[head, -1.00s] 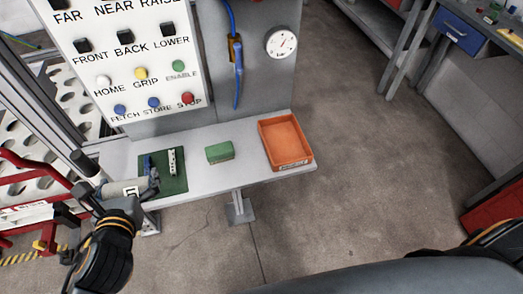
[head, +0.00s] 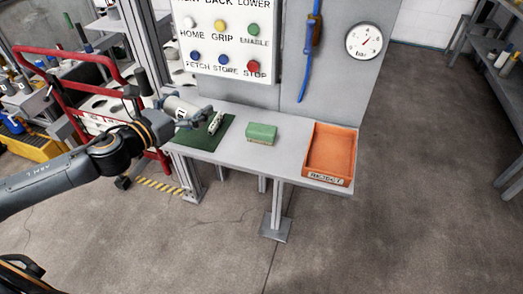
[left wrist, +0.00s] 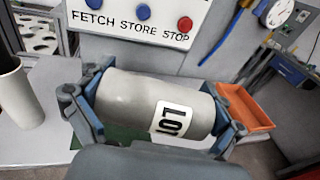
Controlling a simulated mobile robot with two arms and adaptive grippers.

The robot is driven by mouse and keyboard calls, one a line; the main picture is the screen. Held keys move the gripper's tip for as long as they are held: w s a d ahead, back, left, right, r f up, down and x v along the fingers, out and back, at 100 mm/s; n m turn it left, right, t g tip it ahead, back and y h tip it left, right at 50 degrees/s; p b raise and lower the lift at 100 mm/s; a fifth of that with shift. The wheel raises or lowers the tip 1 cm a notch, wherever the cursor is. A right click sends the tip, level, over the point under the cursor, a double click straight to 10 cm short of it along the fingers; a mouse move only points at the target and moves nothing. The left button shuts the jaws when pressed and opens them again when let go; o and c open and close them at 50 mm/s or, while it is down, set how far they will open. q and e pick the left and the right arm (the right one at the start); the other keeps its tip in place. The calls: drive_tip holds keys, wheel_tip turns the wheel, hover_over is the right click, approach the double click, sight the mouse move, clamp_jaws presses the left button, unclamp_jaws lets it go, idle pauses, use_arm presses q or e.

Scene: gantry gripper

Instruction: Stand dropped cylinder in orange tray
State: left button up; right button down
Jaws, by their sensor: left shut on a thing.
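A grey-white cylinder (head: 179,108) with a black-on-white label lies on its side in my left gripper (head: 193,117). In the left wrist view the cylinder (left wrist: 150,103) spans between the two blue-grey fingers, which press on it from both sides. It is held over the left part of the bench, near the green mat. The orange tray (head: 347,160) sits at the bench's right end, empty, with a label on its front. It also shows in the left wrist view (left wrist: 247,107), beyond the right finger. My right gripper is not in view.
A green block (head: 261,133) stands mid-bench between the green mat (head: 225,127) and the tray. A button panel (head: 225,45) rises behind. Another pale cylinder (left wrist: 14,95) stands at left in the left wrist view. A red frame (head: 95,60) is at left.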

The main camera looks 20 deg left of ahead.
sight(256, 135)
use_arm(q)
drive_tip(key=w+d+f, duration=0.1)
drive_tip(key=d+f, duration=0.1)
drive_tip(key=d, duration=0.2)
drive_tip(key=w+d+f+p, duration=0.1)
drive_tip(key=d+f, duration=0.2)
drive_tip(key=d, duration=0.1)
drive_tip(key=w+d+f+p, duration=0.1)
drive_tip(key=w+d+f, duration=0.1)
drive_tip(key=d+f, duration=0.1)
drive_tip(key=shift+d+f, duration=0.2)
drive_tip(key=shift+d, duration=0.55)
drive_tip(key=shift+w+d+f, duration=0.1)
drive_tip(key=shift+d+f, duration=0.3)
drive_tip(key=shift+f, duration=0.05)
drive_tip(key=shift+c, duration=0.2)
drive_tip(key=shift+o, duration=0.2)
wheel_tip(256, 135, down, 2)
drive_tip(key=shift+d+f, duration=0.1)
drive_tip(key=shift+f, duration=0.1)
drive_tip(key=shift+f+b, duration=0.3)
drive_tip(key=shift+f, duration=0.15)
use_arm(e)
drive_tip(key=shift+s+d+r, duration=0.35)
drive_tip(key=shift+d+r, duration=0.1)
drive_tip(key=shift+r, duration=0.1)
